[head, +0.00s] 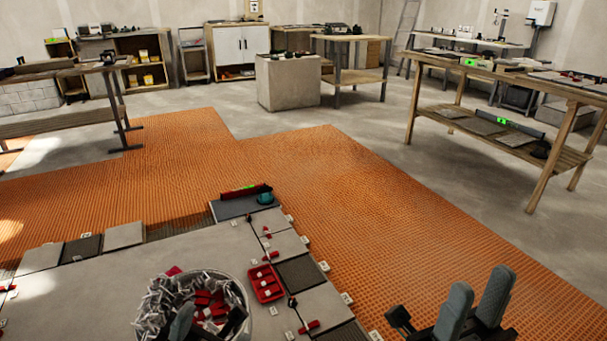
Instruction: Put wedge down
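Red wedges lie among pale levelling clips in a round bucket (250,300) at the bottom centre-left. A red tray (279,294) stands on the tiles right of the bucket, with small pale and red pieces in it. Single red wedges sit at the tile joints, one near the front (309,327) and one farther back (270,256). My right gripper (480,292) is at the bottom right, over the orange mat; its two grey fingers stand apart with nothing visible between them. Dark parts of my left gripper (205,325) show over the bucket's front; its grip is unclear.
Grey tiles (120,285) cover the near floor, beside orange matting (330,190). A wooden workbench (500,75) stands at right.

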